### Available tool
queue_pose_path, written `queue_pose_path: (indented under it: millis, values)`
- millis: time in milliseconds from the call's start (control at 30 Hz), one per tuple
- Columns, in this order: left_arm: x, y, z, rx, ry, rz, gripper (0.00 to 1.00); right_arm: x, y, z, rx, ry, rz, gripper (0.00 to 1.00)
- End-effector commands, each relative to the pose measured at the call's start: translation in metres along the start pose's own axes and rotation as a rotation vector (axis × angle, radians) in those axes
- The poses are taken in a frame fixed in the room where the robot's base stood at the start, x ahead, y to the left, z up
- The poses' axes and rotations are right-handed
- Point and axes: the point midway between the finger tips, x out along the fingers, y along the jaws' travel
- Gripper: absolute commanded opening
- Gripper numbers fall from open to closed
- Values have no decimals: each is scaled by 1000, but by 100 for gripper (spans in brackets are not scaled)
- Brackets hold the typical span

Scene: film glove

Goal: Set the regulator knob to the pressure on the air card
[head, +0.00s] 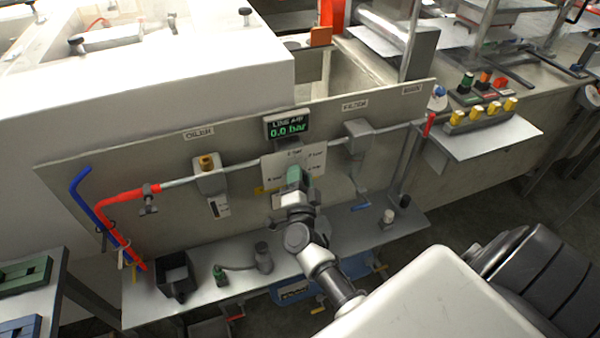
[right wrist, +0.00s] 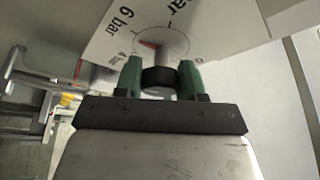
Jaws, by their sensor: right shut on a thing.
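The regulator's white dial plate (head: 313,161) is at the middle of the grey panel, with bar markings around it. My right gripper (head: 296,180) reaches it from below. In the right wrist view, the green fingers of my right gripper (right wrist: 160,80) are shut on the black regulator knob (right wrist: 159,79), one on each side. A red pointer (right wrist: 148,44) shows above the knob, on the side of the "6 bar" and "4 bar" marks. The green-lit line air display (head: 287,130) reads 0.0 bar. I cannot make out a readable air card. My left gripper is not in view.
The oiler (head: 209,175) is left of the dial and the filter (head: 358,140) right of it, joined by a grey pipe. A red hose (head: 118,201) and a blue hose (head: 83,190) hang at left. The shelf (head: 330,262) below holds a dark box (head: 175,273) and small fittings.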

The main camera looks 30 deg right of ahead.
Motion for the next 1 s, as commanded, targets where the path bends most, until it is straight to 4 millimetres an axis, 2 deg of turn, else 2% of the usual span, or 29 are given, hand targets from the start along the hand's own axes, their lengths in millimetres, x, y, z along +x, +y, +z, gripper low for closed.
queue_pose_path:
  millis: [400, 933, 967, 1000]
  values:
    - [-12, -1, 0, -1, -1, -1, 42, 0, 0, 0, 160, -1, 68, 16]
    - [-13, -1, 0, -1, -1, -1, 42, 0, 1, 0, 176, -2, 75, 16]
    - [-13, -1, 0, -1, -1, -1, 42, 0, 1, 0, 176, -2, 75, 44]
    - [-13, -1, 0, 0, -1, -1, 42, 0, 1, 0, 176, -2, 75, 50]
